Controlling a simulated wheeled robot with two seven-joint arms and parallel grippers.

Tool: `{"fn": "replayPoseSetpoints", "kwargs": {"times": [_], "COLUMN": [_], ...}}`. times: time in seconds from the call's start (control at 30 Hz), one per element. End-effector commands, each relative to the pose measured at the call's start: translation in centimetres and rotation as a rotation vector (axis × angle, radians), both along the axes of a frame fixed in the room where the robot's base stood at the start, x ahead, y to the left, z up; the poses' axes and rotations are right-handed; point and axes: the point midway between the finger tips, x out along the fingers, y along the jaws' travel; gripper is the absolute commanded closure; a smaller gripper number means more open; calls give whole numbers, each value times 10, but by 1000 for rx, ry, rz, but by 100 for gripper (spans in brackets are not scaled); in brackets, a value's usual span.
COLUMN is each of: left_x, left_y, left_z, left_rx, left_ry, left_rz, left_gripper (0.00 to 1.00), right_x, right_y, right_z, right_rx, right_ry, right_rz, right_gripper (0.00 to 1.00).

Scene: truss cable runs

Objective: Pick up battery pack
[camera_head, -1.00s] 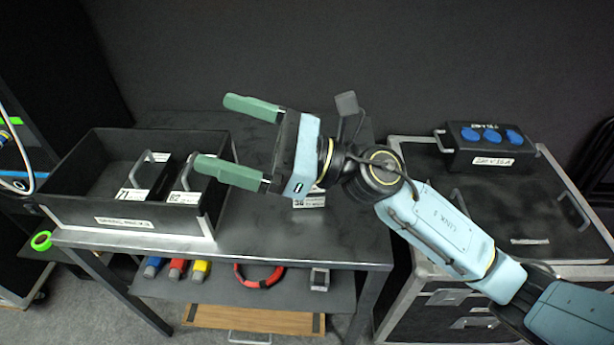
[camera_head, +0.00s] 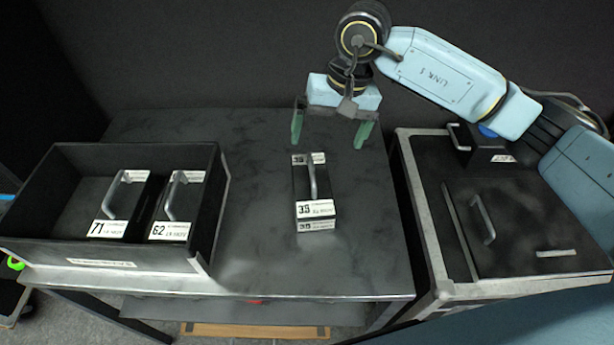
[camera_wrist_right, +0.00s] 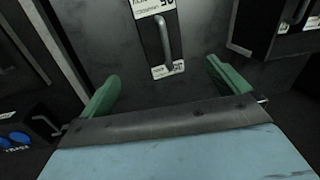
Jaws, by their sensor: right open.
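A black battery pack (camera_head: 301,185) with white labels and a grey handle on top stands alone on the dark table (camera_head: 252,240). Its label reads 35 or 36. My right gripper (camera_head: 328,138) is open and empty, with green fingers pointing down, just behind and above the pack. In the right wrist view, the pack (camera_wrist_right: 150,45) lies ahead, between and beyond the open fingertips (camera_wrist_right: 165,75). Two similar packs, marked 71 (camera_head: 112,228) and 62 (camera_head: 168,230), sit in a black open crate (camera_head: 40,215). My left gripper is not in view.
A black case (camera_head: 515,215) with metal edges and handles stands to the right of the table. A box with blue sockets (camera_head: 487,131) on it is partly hidden by my right arm. The table around the lone pack is clear.

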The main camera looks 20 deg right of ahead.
Motion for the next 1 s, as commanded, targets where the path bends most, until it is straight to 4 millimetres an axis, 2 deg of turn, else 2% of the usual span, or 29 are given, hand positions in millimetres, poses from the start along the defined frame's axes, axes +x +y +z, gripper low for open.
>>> {"fn": "replayPoseSetpoints", "kwargs": {"times": [0.03,0.13,0.27,0.4,0.57,0.7,0.83,1.0], "left_x": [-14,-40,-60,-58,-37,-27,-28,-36], "left_y": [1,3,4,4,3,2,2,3], "left_z": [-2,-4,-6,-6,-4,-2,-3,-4], "left_rx": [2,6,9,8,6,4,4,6], "left_ry": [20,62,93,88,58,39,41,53], "left_rz": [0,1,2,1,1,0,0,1], "left_gripper": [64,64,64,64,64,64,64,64], "right_x": [-1,-1,0,1,0,-3,-1,-1], "right_y": [3,7,12,14,18,24,27,27], "right_z": [-11,-31,-53,-66,-78,-99,-114,-120], "right_rx": [1,2,3,3,4,5,6,3], "right_ry": [7,7,6,4,6,7,4,2], "right_rz": [1,-1,0,0,-1,0,-1,-1], "right_gripper": [0,0,0,0,0,0,0,0]}}
